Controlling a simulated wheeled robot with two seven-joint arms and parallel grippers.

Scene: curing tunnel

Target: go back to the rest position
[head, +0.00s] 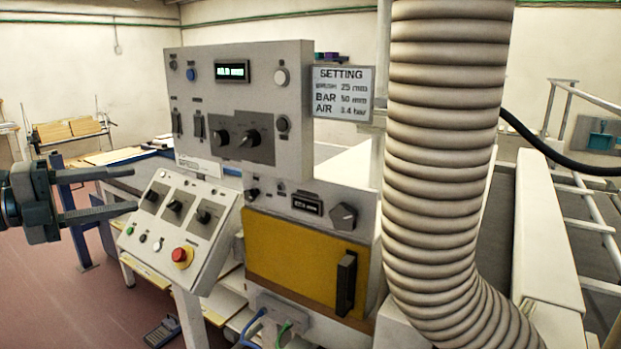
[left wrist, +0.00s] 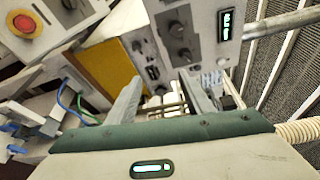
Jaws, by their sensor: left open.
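My left gripper (head: 122,192) is at the left of the head view, in front of the control panels. Its two fingers are apart, with nothing between them. One finger overlaps the edge of the sloped control box in the picture; I cannot tell if they touch. In the left wrist view the open fingers (left wrist: 160,98) point towards the grey panel (left wrist: 185,35) and the yellow door (left wrist: 97,68). My right gripper is not in view.
The upright panel (head: 290,80) stands behind the sloped box (head: 150,225) with its red button (head: 181,256). A yellow door (head: 290,258) is below. A thick ribbed hose (head: 440,150) hangs at the right. A setting sign (head: 342,93) is beside it. Open floor (head: 60,300) lies at lower left.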

